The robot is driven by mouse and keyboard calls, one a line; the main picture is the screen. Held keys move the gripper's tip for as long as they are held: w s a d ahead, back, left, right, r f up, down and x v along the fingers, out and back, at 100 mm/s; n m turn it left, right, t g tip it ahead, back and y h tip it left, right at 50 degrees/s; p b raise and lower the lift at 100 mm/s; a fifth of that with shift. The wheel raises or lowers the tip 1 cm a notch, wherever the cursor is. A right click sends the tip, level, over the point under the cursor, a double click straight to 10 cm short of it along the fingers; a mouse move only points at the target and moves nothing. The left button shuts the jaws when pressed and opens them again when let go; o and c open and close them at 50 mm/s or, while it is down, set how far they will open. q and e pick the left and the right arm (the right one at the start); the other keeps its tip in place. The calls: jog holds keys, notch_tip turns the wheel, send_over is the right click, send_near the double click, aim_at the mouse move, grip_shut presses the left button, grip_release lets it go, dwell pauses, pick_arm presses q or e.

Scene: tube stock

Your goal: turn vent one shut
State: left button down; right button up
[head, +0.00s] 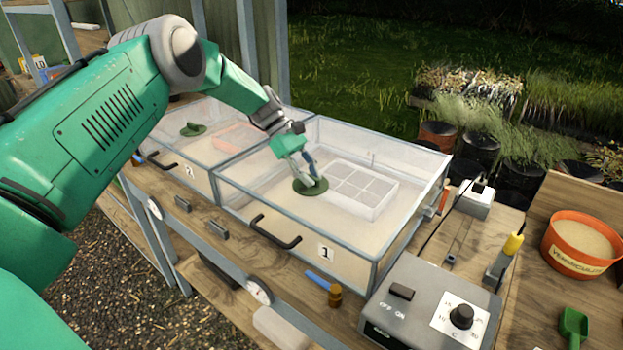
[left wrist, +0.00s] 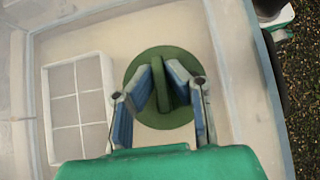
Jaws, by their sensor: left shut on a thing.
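Vent one (head: 312,190) is a round green disc on the clear lid of the box labelled 1 (head: 326,252). My left gripper (head: 308,180) reaches down onto it from above. In the left wrist view the disc (left wrist: 160,119) shows below the fingers, with a raised green grip bar across its middle, tilted slightly from upright in the picture. The two blue-padded fingers (left wrist: 165,92) close on either side of this bar. The fingers hide part of the disc, and I cannot tell whether any vent opening shows. My right gripper is not in view.
A second lidded box (head: 221,118) with its own green vent (head: 193,129) stands to the left. A grey control box (head: 425,310) is at the front right. An orange tub (head: 575,262) and a green scoop (head: 574,325) are further right. A black handle (head: 275,236) fronts box one.

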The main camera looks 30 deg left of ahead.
pick_arm(q)
jog(key=shift+a, duration=0.1)
jog(key=c, duration=1.6)
grip_release()
jog(key=shift+w, duration=0.1)
jog(key=shift+a+f, duration=0.1)
jog(key=v, duration=1.2)
jog(key=shift+w, duration=0.2)
jog(key=shift+f, duration=0.15)
jog(key=shift+s+f, duration=0.1)
